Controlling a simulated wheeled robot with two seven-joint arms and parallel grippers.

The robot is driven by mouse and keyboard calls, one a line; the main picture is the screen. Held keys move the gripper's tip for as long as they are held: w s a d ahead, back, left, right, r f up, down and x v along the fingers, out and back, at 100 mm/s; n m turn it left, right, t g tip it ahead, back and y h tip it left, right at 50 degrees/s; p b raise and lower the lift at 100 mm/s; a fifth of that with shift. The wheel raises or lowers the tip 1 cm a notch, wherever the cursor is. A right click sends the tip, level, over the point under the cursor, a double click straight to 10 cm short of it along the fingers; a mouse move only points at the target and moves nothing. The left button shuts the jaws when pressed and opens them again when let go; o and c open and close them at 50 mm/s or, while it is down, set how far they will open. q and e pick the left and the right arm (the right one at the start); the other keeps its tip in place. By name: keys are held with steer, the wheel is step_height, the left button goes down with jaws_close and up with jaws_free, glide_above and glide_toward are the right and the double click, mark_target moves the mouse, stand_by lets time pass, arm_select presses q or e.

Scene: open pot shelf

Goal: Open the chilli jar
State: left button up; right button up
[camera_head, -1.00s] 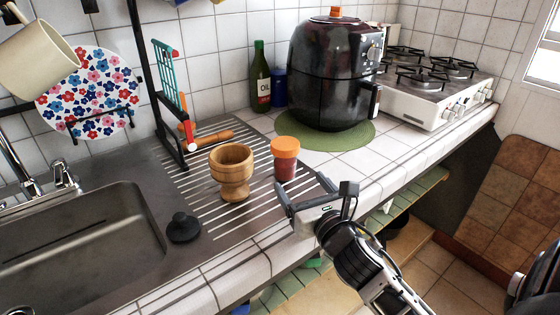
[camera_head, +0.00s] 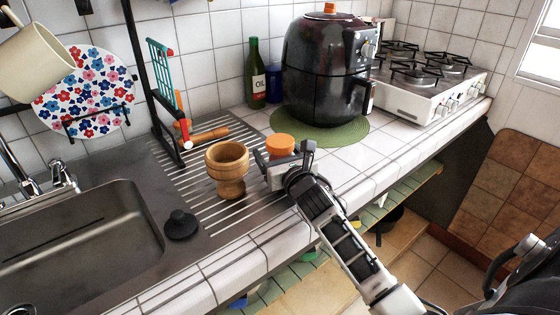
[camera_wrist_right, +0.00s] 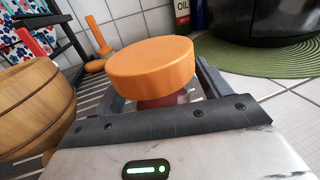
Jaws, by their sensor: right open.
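The chilli jar (camera_head: 281,142) has an orange lid and a red body, and stands upright on the ribbed drainboard by the sink. In the right wrist view the orange lid (camera_wrist_right: 150,64) fills the middle, with a little of the red body (camera_wrist_right: 164,100) under it. My right gripper (camera_head: 284,157) is open at the jar, with one finger on each side of it, below the lid. The gripper hides most of the jar body in the head view. I cannot tell whether the fingers touch it. The lid is on the jar. My left gripper is not in view.
A wooden mortar (camera_head: 227,170) stands close left of the right gripper. A wooden pestle (camera_head: 208,134) lies behind it. A black air fryer (camera_head: 327,75) on a green mat (camera_head: 350,138) and an oil bottle (camera_head: 257,75) stand behind. A black stopper (camera_head: 181,224) lies near the sink.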

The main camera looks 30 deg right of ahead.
mark_target(275, 135)
steer(key=c, duration=1.3)
steer(key=shift+o, duration=0.3)
steer(key=shift+r, duration=0.55)
step_height(275, 135, up, 3)
steer(key=shift+s, duration=0.15)
steer(key=s+a+r, duration=0.3)
steer(key=s+r, duration=0.6)
steer(key=s, duration=0.4)
steer(key=shift+s+p, duration=0.15)
steer(key=shift+p, duration=0.25)
steer(key=shift+a, duration=0.1)
